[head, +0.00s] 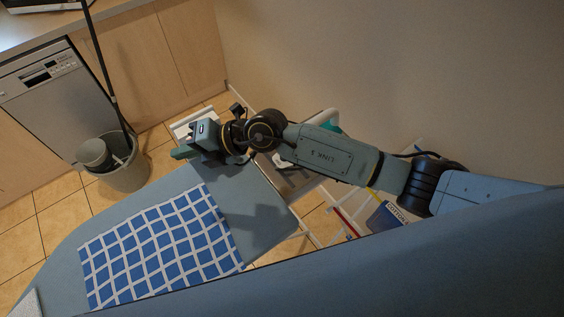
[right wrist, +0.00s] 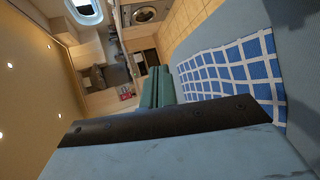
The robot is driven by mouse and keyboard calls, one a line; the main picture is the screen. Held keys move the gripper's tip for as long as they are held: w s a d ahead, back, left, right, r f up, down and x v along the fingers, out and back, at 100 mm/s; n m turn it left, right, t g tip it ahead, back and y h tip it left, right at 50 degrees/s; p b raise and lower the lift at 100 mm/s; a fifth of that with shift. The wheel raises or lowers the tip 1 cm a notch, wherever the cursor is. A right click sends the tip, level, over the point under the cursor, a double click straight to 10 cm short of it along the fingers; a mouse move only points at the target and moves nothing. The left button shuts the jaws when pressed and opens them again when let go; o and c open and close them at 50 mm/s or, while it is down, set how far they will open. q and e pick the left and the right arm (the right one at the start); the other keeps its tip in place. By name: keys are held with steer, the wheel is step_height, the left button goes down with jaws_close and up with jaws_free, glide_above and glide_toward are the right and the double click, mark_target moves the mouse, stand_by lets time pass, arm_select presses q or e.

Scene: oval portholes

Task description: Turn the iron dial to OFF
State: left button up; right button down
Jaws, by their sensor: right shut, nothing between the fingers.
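My right gripper (head: 182,153) is over the ironing board (head: 262,215), near its far edge, with its green fingers pointing left. The fingers are shut together and empty; they also show in the right wrist view (right wrist: 157,87). I cannot clearly make out the iron or its dial. A pale piece (head: 238,159) shows just below the gripper's wrist, and a teal piece (head: 331,122) shows behind my right arm; both are mostly hidden, and I cannot tell whether either belongs to the iron. My left gripper is not in view.
A blue-and-white checked cloth (head: 160,245) lies flat on the board. A grey bucket (head: 130,175) stands on the tiled floor beyond it, near a dishwasher (head: 55,95). A white rack (head: 312,235) and a blue box (head: 385,218) are below my right arm.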

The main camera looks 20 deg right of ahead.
steer(key=s+d+f+m+t+h, duration=0.2)
steer(key=s+d+f+h, duration=0.1)
steer(key=h, duration=0.4)
steer(key=s+d+f+m+t+h, duration=0.2)
steer(key=s+d+f+t+h, duration=0.1)
steer(key=h, duration=0.4)
steer(key=s+d+f+m+t+h, duration=0.2)
steer(key=s+d+f+h, duration=0.2)
steer(key=s+d+h, duration=0.1)
steer(key=shift+d+f+t+h, duration=0.2)
steer(key=shift+d+h, duration=0.15)
steer(key=shift+h, duration=0.3)
steer(key=shift+d+f+t+h, duration=0.15)
steer(key=shift+d+h, duration=0.15)
steer(key=shift+h, duration=0.35)
steer(key=shift+s+d+f, duration=0.15)
steer(key=shift+s, duration=0.05)
steer(key=b+x, duration=0.2)
steer(key=x, duration=0.2)
steer(key=b+x, duration=0.2)
steer(key=x, duration=0.2)
steer(key=b+x, duration=0.1)
steer(key=x, duration=0.3)
steer(key=shift+w+d+b, duration=0.25)
steer(key=shift+d+b, duration=0.1)
steer(key=shift+b, duration=0.05)
steer(key=shift+w+d+r, duration=0.3)
steer(key=shift+w+d, duration=0.05)
steer(key=shift+w, duration=0.1)
